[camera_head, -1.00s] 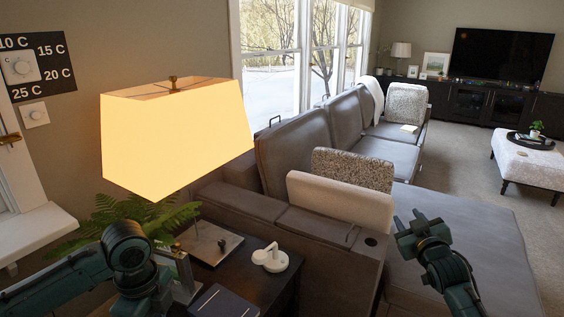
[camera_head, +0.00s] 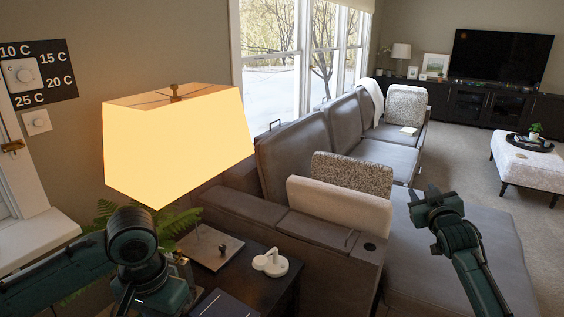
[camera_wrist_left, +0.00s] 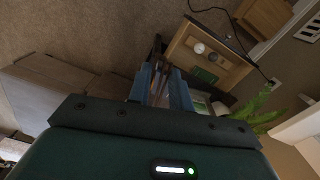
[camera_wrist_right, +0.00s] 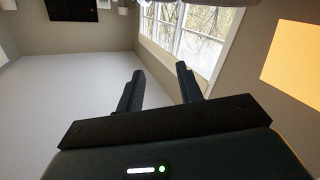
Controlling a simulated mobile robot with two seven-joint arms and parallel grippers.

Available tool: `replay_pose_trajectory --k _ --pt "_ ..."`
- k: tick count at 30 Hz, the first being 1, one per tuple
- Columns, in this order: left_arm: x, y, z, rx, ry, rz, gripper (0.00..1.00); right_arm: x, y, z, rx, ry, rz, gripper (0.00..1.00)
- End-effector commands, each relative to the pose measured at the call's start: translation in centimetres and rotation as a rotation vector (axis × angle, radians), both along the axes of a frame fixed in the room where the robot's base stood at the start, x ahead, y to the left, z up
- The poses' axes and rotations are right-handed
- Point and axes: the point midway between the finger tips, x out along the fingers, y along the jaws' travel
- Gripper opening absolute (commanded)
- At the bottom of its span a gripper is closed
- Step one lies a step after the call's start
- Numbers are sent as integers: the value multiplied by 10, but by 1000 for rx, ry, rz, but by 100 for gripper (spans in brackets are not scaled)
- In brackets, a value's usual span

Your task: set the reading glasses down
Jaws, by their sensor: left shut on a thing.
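My left gripper (camera_wrist_left: 160,90) is shut on a thin, dark brownish thing (camera_wrist_left: 156,72), which shows between its fingers in the left wrist view. It is likely the reading glasses, but their shape is not clear. In the head view my left wrist hides the fingers and what they hold, at the lower left beside the dark side table (camera_head: 262,288). My right gripper (camera_head: 432,200) is raised in front of the grey sofa, well away from the table. Its fingers are apart and empty in the right wrist view (camera_wrist_right: 160,88).
A fern (camera_head: 178,222) and the sofa arm (camera_head: 300,235) flank the table.

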Motion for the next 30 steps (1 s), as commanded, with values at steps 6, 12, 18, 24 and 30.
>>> replay_pose_trajectory --k 6,12,18,24,30 --pt "-6 -5 7 3 -2 275 0 -7 7 -18 13 25 9 36" --pt "-6 -5 7 3 -1 270 0 -51 47 -90 28 114 74 36" --pt "-6 -5 7 3 -1 269 0 -121 95 -165 67 226 149 36" --pt "-5 -4 7 3 -1 268 0 -212 143 -225 136 348 215 36" --pt "-5 -4 7 3 -1 268 0 -308 183 -258 227 463 260 36"
